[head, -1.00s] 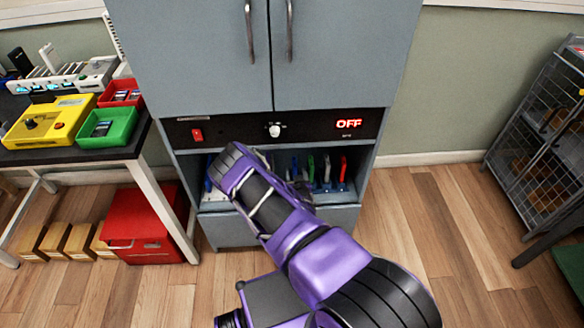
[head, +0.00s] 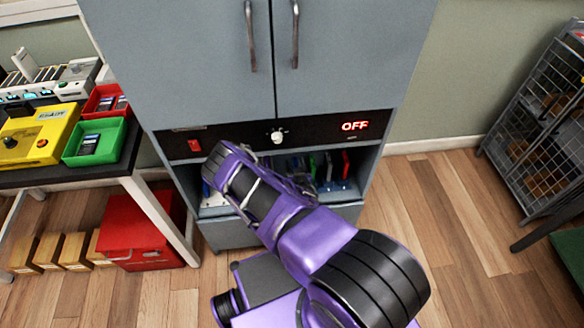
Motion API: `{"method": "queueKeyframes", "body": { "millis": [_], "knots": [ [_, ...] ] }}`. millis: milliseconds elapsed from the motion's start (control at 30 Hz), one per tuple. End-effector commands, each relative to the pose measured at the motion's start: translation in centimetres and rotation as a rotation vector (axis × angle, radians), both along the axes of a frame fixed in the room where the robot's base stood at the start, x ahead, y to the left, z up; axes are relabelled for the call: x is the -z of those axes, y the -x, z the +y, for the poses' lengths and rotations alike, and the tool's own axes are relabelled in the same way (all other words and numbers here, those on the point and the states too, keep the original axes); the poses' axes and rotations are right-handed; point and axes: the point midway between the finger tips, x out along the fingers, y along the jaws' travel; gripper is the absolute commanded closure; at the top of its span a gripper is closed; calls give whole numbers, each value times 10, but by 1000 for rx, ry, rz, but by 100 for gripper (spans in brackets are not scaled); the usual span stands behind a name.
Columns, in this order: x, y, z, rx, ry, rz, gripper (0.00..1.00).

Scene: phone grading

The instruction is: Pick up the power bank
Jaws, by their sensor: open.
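I cannot pick out the power bank for certain in the head view. Several upright, flat, coloured items, among them a green one (head: 312,168) and a red one (head: 346,163), stand in the open bay of the grey cabinet (head: 364,166). My purple and black arm reaches up from the bottom right and covers the left and middle of this bay. My gripper's fingers are hidden behind my arm, so I see neither what lies between them nor how far they are from the items.
The cabinet panel (head: 226,138) above the bay reads OFF. At left, a table (head: 124,172) carries a yellow device (head: 38,136), a green tray (head: 112,153) and a red tray (head: 97,94). A red box (head: 142,238) stands below. A wire rack (head: 535,120) stands right; floor between is clear.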

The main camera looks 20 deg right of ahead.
Motion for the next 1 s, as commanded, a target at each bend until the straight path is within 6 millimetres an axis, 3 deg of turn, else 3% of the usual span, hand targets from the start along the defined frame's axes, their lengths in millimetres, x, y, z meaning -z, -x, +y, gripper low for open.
{"method": "queueKeyframes", "body": {
  "millis": [267,500,600,1000],
  "knots": [
    [0,1,0,0,0,0,43],
    [0,1,0,0,0,0,86],
    [0,1,0,0,0,0,100],
    [0,0,0,-1,0,-1,100]
  ]
}}
